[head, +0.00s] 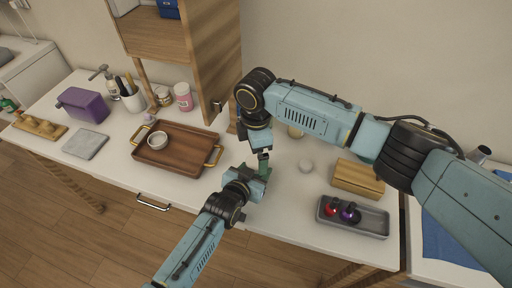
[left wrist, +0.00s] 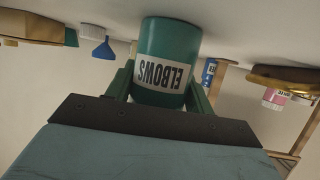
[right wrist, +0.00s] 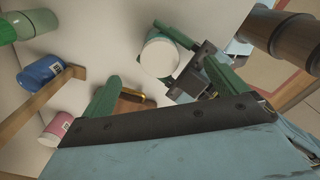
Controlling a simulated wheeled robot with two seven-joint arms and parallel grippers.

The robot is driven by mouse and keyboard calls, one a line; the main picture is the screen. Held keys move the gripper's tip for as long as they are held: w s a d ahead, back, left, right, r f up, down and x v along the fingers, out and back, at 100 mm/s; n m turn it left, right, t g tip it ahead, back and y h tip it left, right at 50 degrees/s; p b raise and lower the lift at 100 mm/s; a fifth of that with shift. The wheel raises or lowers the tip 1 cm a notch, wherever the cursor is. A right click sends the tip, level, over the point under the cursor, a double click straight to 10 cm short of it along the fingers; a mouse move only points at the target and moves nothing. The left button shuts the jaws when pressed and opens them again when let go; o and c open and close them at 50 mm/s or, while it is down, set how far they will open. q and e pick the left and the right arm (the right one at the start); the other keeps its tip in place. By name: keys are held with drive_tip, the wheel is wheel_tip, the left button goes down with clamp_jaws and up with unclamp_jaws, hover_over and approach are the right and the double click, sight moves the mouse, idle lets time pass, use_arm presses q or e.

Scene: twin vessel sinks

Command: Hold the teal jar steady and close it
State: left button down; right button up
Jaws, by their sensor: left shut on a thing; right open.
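The teal jar (left wrist: 168,45) has a white label reading ELBOWS and stands on the counter, upside down in the left wrist view. My left gripper (left wrist: 160,88) is shut around its sides. In the right wrist view the jar (right wrist: 160,57) shows a pale round top; I cannot tell whether this is a lid or the open mouth. My right gripper (right wrist: 165,85) is open above the jar, its fingers apart from it. In the head view the jar (head: 263,166) is mostly hidden between my right gripper (head: 262,151) and my left gripper (head: 258,173).
A grey tray (head: 372,226) with red and purple things and a wooden box (head: 357,178) are on the right. A wooden shelf (head: 213,55) stands behind. The counter's front edge is close.

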wheel_tip(320, 180, up, 12)
idle(0.4)
use_arm(q)
drive_tip(key=shift+c, duration=2.4)
unclamp_jaws()
drive_tip(key=p+v, duration=0.2)
drive_tip(key=v, duration=1.1)
use_arm(e)
wheel_tip(320, 180, up, 2)
drive_tip(key=shift+r, duration=0.25)
use_arm(q)
drive_tip(key=shift+s+r, duration=0.1)
drive_tip(key=shift+s, duration=0.05)
